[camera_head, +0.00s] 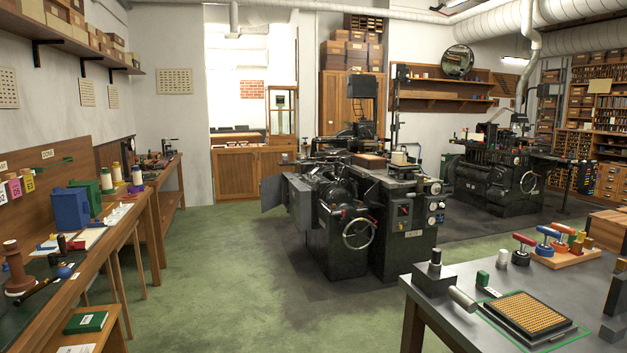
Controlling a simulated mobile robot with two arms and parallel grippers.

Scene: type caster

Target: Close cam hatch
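The dark type-casting machine (404,222) stands on the floor in the middle of the room, a few steps away. A flat grey panel (272,194), which looks like the cam hatch, sticks out from the machine's left side and appears swung open. A second grey panel (300,204) is beside it, closer to the machine body. The hinge and the inside of the opening are hard to make out. A handwheel (358,233) is on the machine's front. Neither of my grippers shows in the head view.
A long wooden bench (142,210) with blue and green boxes runs along the left wall. A metal-topped table (455,318) with a type tray (527,316) stands at the front right. The green floor (225,290) between them is clear. A second machine (490,185) stands at the back right.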

